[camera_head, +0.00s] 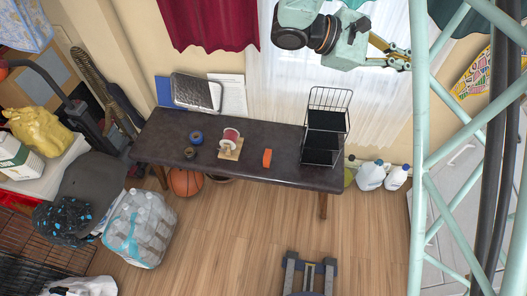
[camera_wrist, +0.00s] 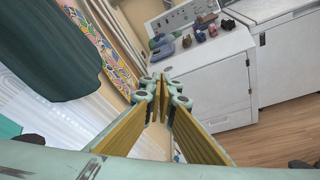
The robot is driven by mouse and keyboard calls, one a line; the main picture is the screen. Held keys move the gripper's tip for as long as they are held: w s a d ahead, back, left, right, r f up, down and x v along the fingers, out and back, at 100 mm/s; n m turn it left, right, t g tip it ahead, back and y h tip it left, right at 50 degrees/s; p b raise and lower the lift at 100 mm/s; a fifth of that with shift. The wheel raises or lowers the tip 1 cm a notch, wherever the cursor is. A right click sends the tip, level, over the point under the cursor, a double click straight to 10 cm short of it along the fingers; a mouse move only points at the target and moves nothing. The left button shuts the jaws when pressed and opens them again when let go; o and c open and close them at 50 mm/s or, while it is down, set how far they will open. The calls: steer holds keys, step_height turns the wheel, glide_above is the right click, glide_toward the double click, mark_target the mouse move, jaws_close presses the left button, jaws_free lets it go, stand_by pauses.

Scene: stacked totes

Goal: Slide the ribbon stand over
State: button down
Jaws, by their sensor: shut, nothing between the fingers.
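The ribbon stand (camera_head: 230,152) stands on the dark table near its middle. It has a light wooden base and carries a white-edged roll with red on it. My gripper (camera_head: 408,60) is high up at the upper right, in front of the window curtain, well away from the stand. In the wrist view my gripper (camera_wrist: 161,82) is shut and empty, its yellow fingers together at the tips. The wrist view faces white appliances, and the ribbon stand is not in it.
On the dark table (camera_head: 275,172), an orange block (camera_head: 267,158) lies right of the stand. A blue roll (camera_head: 196,138) and a small dark roll (camera_head: 190,152) lie left. A black wire rack (camera_head: 326,127) stands at the right end. A silver tray (camera_head: 197,92) leans behind.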

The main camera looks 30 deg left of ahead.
steer(key=s+a+f+n+t+y+b, duration=0.1)
steer(key=a+f+n+t+y+b, duration=0.35)
steer(key=a+f, duration=1.2)
steer(key=s+a+f+n+t+y+b, duration=0.15)
steer(key=a+f+n+t, duration=0.45)
steer(key=a+f, duration=1.05)
steer(key=s+a+f+n+y+b, duration=0.1)
steer(key=s+a+f+n+y, duration=0.3)
steer(key=s+a+f, duration=0.3)
steer(key=s+a+f+n+y+b, duration=0.1)
steer(key=s+a+f+n+y, duration=0.3)
steer(key=f, duration=1.1)
steer(key=s+a+f+n+y+b, duration=0.1)
steer(key=s+a+f+n+y, duration=0.3)
steer(key=s+a+f, duration=0.5)
steer(key=s+f+n, duration=0.1)
steer(key=s+f, duration=0.1)
steer(key=s, duration=0.1)
steer(key=shift+s+a+f+y, duration=0.2)
steer(key=shift+a+f+y, duration=0.1)
steer(key=shift+a, duration=0.1)
steer(key=shift+w, duration=0.15)
steer(key=b, duration=0.3)
glide_toward(230, 143)
steer(key=shift+w+a+f, duration=0.5)
steer(key=shift+f, duration=0.15)
steer(key=shift+w+a+f, duration=0.45)
steer(key=shift+w+f, duration=0.05)
steer(key=shift+f, duration=0.15)
